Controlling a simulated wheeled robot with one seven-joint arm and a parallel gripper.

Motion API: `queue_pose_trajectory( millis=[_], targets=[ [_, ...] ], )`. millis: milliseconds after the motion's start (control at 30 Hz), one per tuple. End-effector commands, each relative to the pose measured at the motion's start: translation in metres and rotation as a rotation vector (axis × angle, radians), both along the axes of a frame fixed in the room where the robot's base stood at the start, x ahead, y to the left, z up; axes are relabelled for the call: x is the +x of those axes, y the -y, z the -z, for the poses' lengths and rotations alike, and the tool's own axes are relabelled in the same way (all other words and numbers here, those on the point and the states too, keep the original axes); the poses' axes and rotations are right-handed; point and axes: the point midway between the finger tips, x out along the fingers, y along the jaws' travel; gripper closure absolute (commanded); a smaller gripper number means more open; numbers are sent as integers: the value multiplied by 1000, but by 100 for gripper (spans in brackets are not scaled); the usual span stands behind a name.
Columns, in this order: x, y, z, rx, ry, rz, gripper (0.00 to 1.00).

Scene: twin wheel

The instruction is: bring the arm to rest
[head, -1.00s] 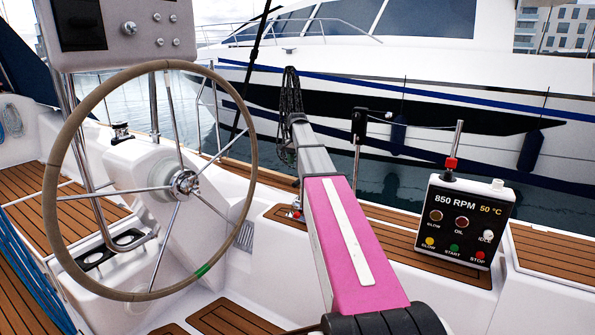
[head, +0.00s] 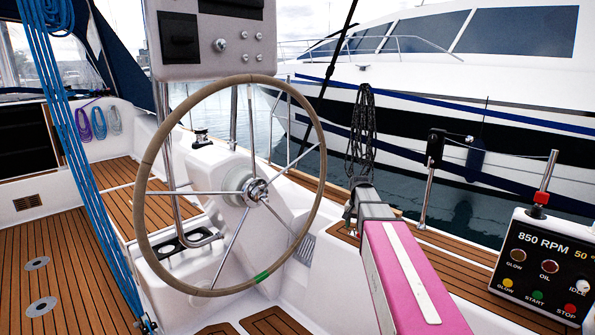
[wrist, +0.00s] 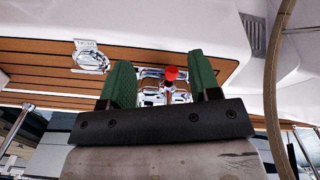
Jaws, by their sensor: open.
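My gripper shows in the wrist view (wrist: 155,85), with two green fingers spread apart and nothing between them. Beyond the fingers are a red knob (wrist: 171,73) and chrome hardware on a teak-topped surface (wrist: 45,80); I cannot tell how far away they are. In the head view my pink arm (head: 410,275) reaches away from the lower right, with a grey end section. The green fingers are hard to make out there.
A steering wheel (head: 150,180) stands left of my arm; its rim also shows at the right of the wrist view (wrist: 272,90). An engine panel (head: 547,262) stands to the right. Blue ropes (head: 75,150) hang at the left.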

Motion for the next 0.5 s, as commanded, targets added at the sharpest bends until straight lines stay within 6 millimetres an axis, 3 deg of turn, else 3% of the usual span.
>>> queue_pose_trajectory(
  millis=[33,300,500],
  targets=[
    [-32,-9,18,1,-4,-42,43],
    [-143,-44,91,1,-2,-276,43],
    [-205,-59,120,0,1,-410,43]
  ],
)
